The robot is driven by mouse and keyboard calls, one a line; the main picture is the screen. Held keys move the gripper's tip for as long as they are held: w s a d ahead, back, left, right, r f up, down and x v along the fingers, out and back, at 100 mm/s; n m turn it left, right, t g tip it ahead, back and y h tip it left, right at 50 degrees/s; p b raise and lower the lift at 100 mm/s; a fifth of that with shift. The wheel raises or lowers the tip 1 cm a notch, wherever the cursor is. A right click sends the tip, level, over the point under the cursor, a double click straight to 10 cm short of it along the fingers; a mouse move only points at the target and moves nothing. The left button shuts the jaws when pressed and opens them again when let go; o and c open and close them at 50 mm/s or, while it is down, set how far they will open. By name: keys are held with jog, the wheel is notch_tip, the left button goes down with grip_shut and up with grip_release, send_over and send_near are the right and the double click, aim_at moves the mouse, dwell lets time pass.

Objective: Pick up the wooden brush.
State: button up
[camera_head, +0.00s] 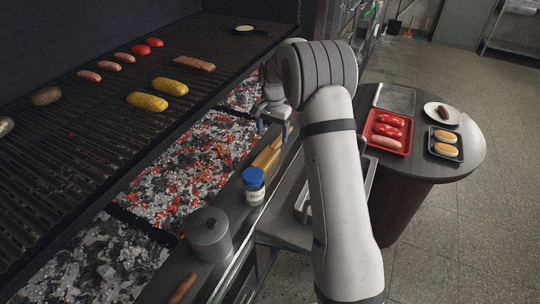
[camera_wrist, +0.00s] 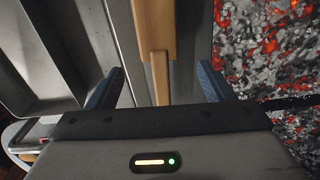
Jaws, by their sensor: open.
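The wooden brush (camera_head: 266,158) lies on the narrow ledge along the front of the grill, beyond the blue-lidded jar. In the wrist view, its wide wooden part (camera_wrist: 155,30) is at the top and a narrower handle runs down from it between my fingers. My gripper (camera_head: 273,126) is open above the ledge, near the brush's far part. In the wrist view, my gripper (camera_wrist: 160,70) has one blue finger on each side of the handle, with gaps on both sides. My gripper's body hides the handle's lower end, and the bristles cannot be made out.
A blue-lidded jar (camera_head: 254,187) and a grey lidded pot (camera_head: 209,235) stand on the ledge, nearer than the brush. Glowing coals (camera_head: 190,165) lie left of the ledge under the grate (camera_head: 95,120). A round table (camera_head: 466,165) with food trays stands at right.

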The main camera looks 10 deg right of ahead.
aim_at(273, 146)
notch_tip(273, 146, down, 7)
jog(key=shift+w+d+f+p, duration=0.1)
jog(key=shift+d+f+p, duration=0.05)
jog(key=shift+p, duration=0.85)
jog(key=c, duration=1.2)
notch_tip(273, 146, up, 10)
jog(key=shift+r+b, duration=0.1)
jog(key=shift+b, duration=0.85)
